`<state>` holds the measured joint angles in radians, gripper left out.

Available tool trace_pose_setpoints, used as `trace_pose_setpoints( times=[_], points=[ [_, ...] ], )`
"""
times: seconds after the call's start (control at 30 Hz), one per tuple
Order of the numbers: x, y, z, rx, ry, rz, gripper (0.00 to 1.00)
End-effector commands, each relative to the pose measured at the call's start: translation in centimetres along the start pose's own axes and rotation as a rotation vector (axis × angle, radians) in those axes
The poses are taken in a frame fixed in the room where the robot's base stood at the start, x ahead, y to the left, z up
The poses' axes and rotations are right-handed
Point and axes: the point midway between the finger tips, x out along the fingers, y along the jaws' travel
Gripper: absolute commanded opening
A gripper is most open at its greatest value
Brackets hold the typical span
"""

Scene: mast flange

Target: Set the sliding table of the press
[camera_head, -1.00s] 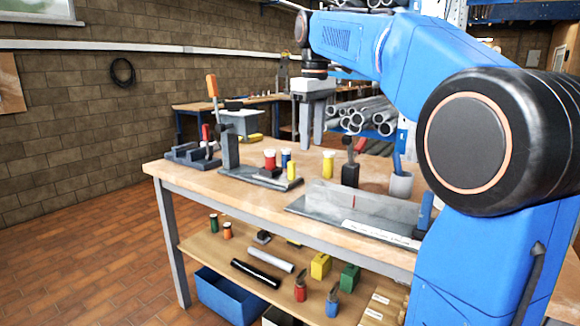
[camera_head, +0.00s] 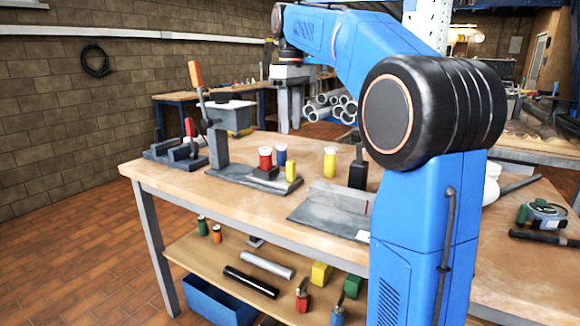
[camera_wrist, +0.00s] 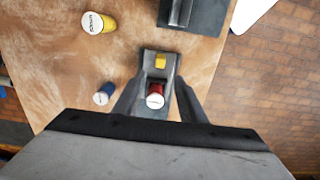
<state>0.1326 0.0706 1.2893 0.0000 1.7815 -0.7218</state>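The press stands on the workbench (camera_head: 160,180), with a dark upright post (camera_head: 219,148) and a lever with an orange handle (camera_head: 196,74). Its low dark bed (camera_head: 230,174) runs right from the post; the wrist view shows the bed (camera_wrist: 148,68) too. A red white-capped piece (camera_head: 265,160) and a yellow block (camera_head: 291,171) sit on the bed; I cannot tell exactly which part slides. My gripper (camera_head: 290,125) points down, its fingers apart and empty. In the wrist view the red piece (camera_wrist: 156,90) appears between the fingers (camera_wrist: 158,88), below them. The post is hidden there.
A blue capped piece (camera_head: 280,154) stands behind the bed, a yellow one (camera_head: 330,162) farther right. A black item (camera_head: 358,170) and a dark plate with a wall (camera_head: 325,208) lie right. A dark clamp-like fixture (camera_head: 175,150) sits left. Tools (camera_head: 540,215) lie far right.

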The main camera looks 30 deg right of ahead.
Motion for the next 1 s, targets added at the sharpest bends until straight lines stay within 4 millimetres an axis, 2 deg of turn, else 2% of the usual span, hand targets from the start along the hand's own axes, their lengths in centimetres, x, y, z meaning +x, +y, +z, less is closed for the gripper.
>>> trace_pose_setpoints(
  times=[0.1,0.6,0.8,1.0],
  points=[
    [2.2,-0.1,0.1,0.000,-0.003,-0.003,0.38],
    [10.8,0.0,0.0,0.000,-0.002,-0.002,0.38],
    [13.1,0.0,0.0,0.000,-0.001,-0.001,0.38],
    [13.9,0.0,0.0,0.000,-0.001,-0.001,0.38]
  ],
)
